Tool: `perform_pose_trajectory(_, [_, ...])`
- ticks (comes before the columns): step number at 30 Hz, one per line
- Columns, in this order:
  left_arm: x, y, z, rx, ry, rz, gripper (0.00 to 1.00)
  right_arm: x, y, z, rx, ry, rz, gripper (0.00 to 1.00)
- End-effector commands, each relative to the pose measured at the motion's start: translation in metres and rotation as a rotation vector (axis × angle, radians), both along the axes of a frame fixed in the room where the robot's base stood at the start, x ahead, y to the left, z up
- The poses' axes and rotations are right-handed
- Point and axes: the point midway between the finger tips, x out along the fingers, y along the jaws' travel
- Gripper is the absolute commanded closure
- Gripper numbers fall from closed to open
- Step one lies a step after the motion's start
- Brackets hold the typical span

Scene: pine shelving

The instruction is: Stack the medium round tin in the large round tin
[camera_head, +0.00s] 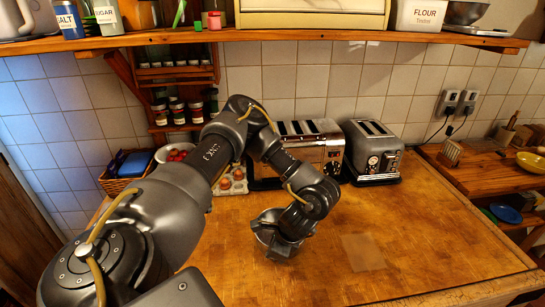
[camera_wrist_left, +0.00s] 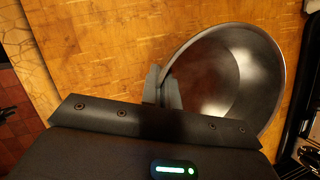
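A dark grey metal round tin (camera_wrist_left: 235,85) fills the right half of the left wrist view, open side towards the camera. In the head view it is a dark shape (camera_head: 272,242), mostly hidden under my left gripper. My left gripper (camera_head: 285,228) is low over the middle of the wooden worktop. In the wrist view its fingers (camera_wrist_left: 162,85) are close together at the tin's left rim and appear to pinch it. I cannot tell whether this is the medium or the large tin, nor whether it touches the worktop. No second tin can be made out. My right gripper is not in view.
A faint square patch (camera_head: 363,252) lies on the worktop (camera_head: 440,250) right of the gripper. Two toasters (camera_head: 374,155) (camera_head: 318,140) stand at the back, with a wicker basket (camera_head: 122,178) at back left. The front right worktop is clear. A shelf (camera_head: 270,35) runs above.

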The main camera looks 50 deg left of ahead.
Motion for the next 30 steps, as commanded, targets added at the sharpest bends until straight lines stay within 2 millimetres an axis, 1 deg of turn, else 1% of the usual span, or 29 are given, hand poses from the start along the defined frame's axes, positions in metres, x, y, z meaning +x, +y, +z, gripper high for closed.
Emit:
perform_pose_trajectory(3, [-0.001,-0.001,-0.016,-0.001,0.004,0.001,1.00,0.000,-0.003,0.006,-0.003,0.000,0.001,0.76])
perform_pose_trajectory(6, [0.000,-0.001,-0.025,0.000,0.002,0.001,1.00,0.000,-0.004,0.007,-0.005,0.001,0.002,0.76])
perform_pose_trajectory(19, [0.000,-0.001,-0.031,0.000,0.000,-0.001,1.00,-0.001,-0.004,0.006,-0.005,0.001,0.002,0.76])
perform_pose_trajectory(21, [0.000,-0.001,-0.030,0.000,0.000,-0.001,0.89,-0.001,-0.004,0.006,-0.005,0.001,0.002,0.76])
perform_pose_trajectory(24, [0.000,-0.002,-0.030,0.000,0.000,-0.001,0.76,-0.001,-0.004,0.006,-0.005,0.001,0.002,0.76])
perform_pose_trajectory(30, [0.000,-0.002,-0.030,0.000,0.000,-0.001,0.76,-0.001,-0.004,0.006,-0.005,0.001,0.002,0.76])
